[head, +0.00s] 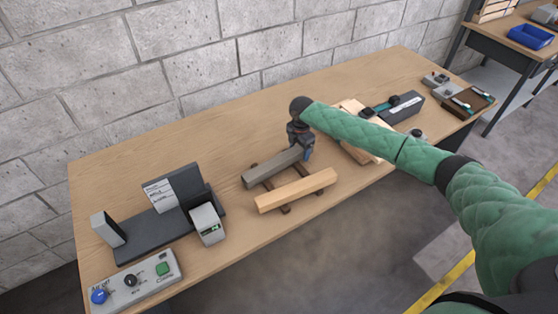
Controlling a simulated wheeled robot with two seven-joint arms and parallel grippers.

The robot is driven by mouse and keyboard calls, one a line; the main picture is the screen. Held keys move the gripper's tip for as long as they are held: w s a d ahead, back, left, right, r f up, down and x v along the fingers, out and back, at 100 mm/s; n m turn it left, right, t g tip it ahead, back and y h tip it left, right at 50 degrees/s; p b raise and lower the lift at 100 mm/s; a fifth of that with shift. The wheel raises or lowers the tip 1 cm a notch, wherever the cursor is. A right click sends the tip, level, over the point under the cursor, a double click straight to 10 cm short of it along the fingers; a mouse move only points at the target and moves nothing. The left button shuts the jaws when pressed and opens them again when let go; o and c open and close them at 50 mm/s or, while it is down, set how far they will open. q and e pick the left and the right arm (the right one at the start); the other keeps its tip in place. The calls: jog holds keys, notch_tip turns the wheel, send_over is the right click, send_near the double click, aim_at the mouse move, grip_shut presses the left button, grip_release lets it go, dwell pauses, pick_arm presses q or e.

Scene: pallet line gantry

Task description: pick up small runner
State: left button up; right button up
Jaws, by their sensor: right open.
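A grey bar (270,168) and a light wooden bar (296,190) lie side by side across two dark crosspieces (285,208) on the table. They look like runners, but I cannot tell which one is called the small runner. My right gripper (306,155) is at the right-hand end of the grey bar, pointing down, with its jaws open. The gripper hides part of that end, and I cannot tell whether it touches the bar. My left gripper is not in view.
The wooden table (225,130) is bare behind the bars. A dark stand (165,232) and a control box (135,283) are at left. Wooden boards (357,148), a dark grey box (403,108) and a brown tray (468,102) are at right. A block wall stands behind.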

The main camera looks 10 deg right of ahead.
jog(key=shift+f, duration=0.25)
jog(key=c, duration=1.1)
jog(key=shift+c, duration=0.6)
jog(key=shift+r, duration=0.1)
